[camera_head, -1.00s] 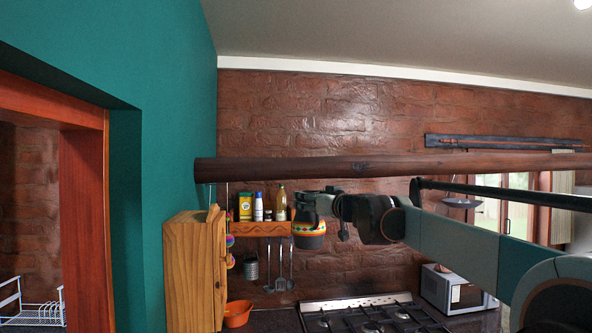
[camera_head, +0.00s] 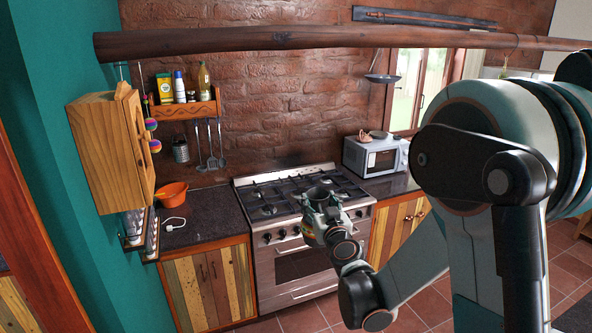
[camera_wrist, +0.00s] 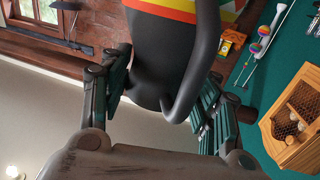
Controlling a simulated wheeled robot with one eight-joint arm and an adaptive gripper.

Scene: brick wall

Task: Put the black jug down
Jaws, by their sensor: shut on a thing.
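The black jug (camera_wrist: 160,55) has yellow, red and white stripes and a curved black handle (camera_wrist: 205,65). It fills the top middle of the wrist view. My gripper (camera_wrist: 165,88) is shut on the jug, with one finger on each side near the handle. In the head view, the jug (camera_head: 308,231) shows partly behind my gripper (camera_head: 326,212). It is held in front of the stove (camera_head: 300,260), with the stove top behind it in the picture. I cannot tell the exact gap between the jug and the stove.
The stove top has several burners. Dark counter (camera_head: 205,217) lies left of it, with an orange pot (camera_head: 172,194) and a white cable (camera_head: 174,224). A microwave (camera_head: 372,156) stands on the right counter. A wooden cabinet (camera_head: 110,150) hangs at left, and a wooden beam (camera_head: 300,37) crosses above.

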